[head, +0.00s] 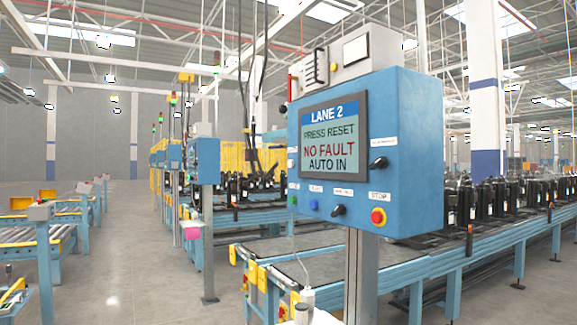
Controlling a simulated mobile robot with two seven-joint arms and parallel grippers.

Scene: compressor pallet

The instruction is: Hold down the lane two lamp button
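A blue control box (415,150) on a grey post stands close in front of me, right of the middle. Its screen (333,138) reads LANE 2, PRESS RESET, NO FAULT, AUTO IN. Below the screen are a green button (293,200), a blue button (314,205) and a black knob (338,210). A red button (378,216) on a yellow base sits at the lower right under a STOP label. Another black knob (380,162) is right of the screen. The other small labels are too small to read, so I cannot tell which is the lamp button. Neither gripper shows.
A conveyor (440,262) with several black compressors (490,200) runs behind the box to the right. Another blue box (204,160) on a post stands farther left. A roller conveyor (35,240) is at the left. Bare floor (140,250) lies between.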

